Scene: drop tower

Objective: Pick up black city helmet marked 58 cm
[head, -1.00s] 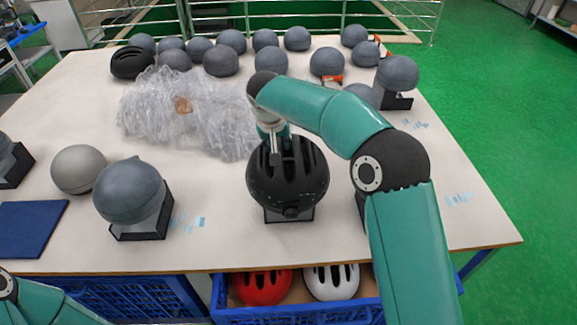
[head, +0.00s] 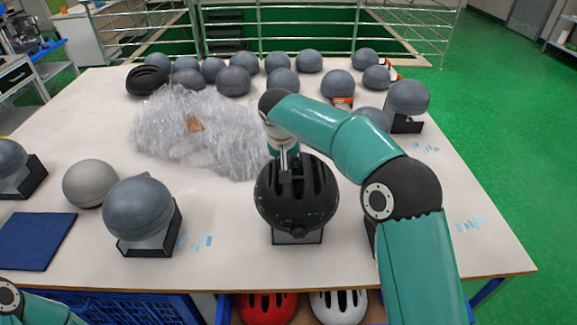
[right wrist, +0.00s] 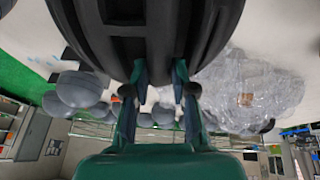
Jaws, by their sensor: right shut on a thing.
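The black vented helmet (head: 297,203) is at the middle front of the table, at a small dark stand (head: 297,237). I cannot tell whether it touches the stand. My right gripper (head: 290,168) reaches it from above and behind and is shut on its shell. In the right wrist view the helmet (right wrist: 150,30) fills the top, with the fingers of my right gripper (right wrist: 158,88) at its edge. No 58 cm mark is readable. My left gripper is out of view; only part of my left arm shows at the lower left.
Grey domes on stands (head: 138,208) stand to the left, beside a blue mat (head: 35,240). Clear plastic wrap (head: 200,130) lies behind the helmet. Several grey domes (head: 233,81) and another black helmet (head: 147,80) line the back. Red (head: 266,306) and white (head: 338,306) helmets sit below the table's front edge.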

